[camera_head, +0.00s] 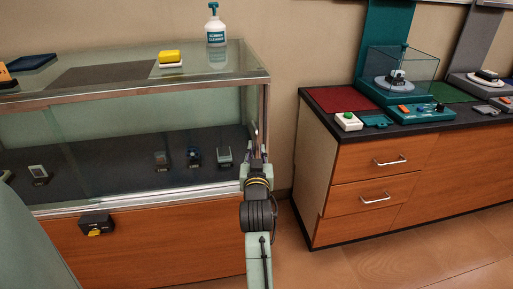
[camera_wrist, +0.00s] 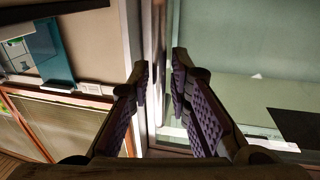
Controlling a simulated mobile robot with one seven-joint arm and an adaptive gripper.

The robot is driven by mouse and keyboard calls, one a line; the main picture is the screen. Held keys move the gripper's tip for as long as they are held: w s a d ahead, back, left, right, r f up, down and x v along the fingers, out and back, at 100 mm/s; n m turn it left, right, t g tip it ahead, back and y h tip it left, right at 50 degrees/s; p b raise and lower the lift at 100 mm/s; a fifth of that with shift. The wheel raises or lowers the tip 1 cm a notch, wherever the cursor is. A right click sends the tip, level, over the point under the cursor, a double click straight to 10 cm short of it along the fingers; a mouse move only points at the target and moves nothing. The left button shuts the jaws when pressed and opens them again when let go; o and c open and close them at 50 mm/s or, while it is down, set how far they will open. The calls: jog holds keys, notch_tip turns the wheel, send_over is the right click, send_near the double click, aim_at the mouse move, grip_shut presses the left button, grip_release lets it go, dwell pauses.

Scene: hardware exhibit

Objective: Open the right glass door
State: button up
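The right glass door (camera_head: 125,120) is a clear pane in the front of the metal-framed display case (camera_head: 150,88). An overlapping pane edge shows toward the left of the front. My gripper (camera_head: 257,143) is at the case's right front corner, seen nearly end-on and small. In the wrist view my gripper (camera_wrist: 160,70) has two purple-padded fingers standing apart. A pale vertical metal edge (camera_wrist: 158,125) of the case lies behind and between them, with greenish glass to the right. I cannot tell whether either finger touches the door.
Several small devices stand inside the case. A cleaner bottle (camera_head: 215,27) and a yellow-and-white block (camera_head: 170,58) are on top. A black lock box (camera_head: 96,224) is on the wooden front. A drawer counter (camera_head: 375,165) stands to the right, with open floor before it.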

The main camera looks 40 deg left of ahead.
jog(key=shift+w+a, duration=0.3)
jog(key=shift+w, duration=0.05)
jog(key=shift+c, duration=0.2)
grip_shut()
dwell(0.4)
